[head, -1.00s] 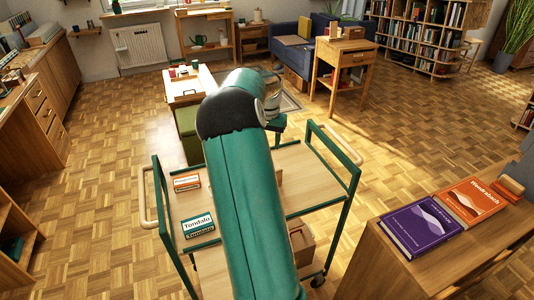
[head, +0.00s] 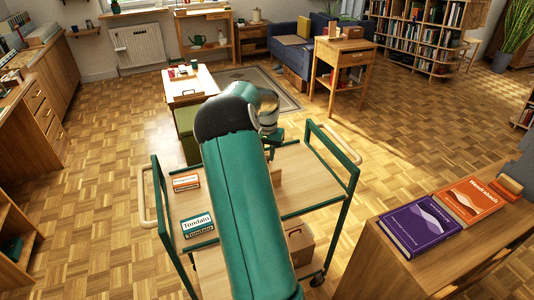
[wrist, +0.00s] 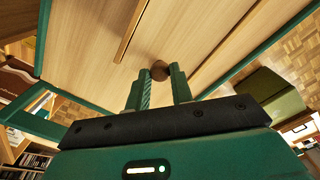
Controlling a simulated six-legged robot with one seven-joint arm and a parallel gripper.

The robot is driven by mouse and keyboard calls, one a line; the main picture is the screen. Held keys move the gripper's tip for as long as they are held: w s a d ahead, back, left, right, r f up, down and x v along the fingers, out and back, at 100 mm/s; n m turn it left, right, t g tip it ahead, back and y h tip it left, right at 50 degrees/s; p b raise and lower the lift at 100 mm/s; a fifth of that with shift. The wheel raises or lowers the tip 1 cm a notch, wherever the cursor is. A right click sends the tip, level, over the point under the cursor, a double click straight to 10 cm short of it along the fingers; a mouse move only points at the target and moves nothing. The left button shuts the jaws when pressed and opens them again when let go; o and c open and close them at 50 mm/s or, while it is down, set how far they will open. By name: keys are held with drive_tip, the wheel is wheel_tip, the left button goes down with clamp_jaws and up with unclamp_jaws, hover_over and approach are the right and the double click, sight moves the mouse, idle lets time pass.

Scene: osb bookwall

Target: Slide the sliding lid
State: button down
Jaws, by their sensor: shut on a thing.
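My gripper (wrist: 160,78) is shut on a small round wooden knob (wrist: 160,69) in the wrist view, one finger on either side of it. The knob is on a pale wooden surface, which I take to be the sliding lid (wrist: 185,35). A raised wooden strip (wrist: 132,32) runs to its left and a long edge (wrist: 250,42) to its right. How far the lid is open I cannot tell.
The green-framed trolley (head: 325,203) carries two small labelled boxes, one orange (head: 187,182) and one green (head: 198,225), at its left. A purple book (head: 421,228) and an orange book (head: 467,200) lie on a cabinet at right.

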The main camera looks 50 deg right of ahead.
drive_tip(key=s+d, duration=0.3)
drive_tip(key=d, duration=0.4)
drive_tip(key=s+d, duration=0.3)
drive_tip(key=d, duration=0.4)
drive_tip(key=shift+s, duration=0.35)
drive_tip(key=c, duration=1.2)
unclamp_jaws()
drive_tip(key=shift+r, duration=0.1)
wheel_tip(320, 180, up, 14)
drive_tip(key=shift+f, duration=0.2)
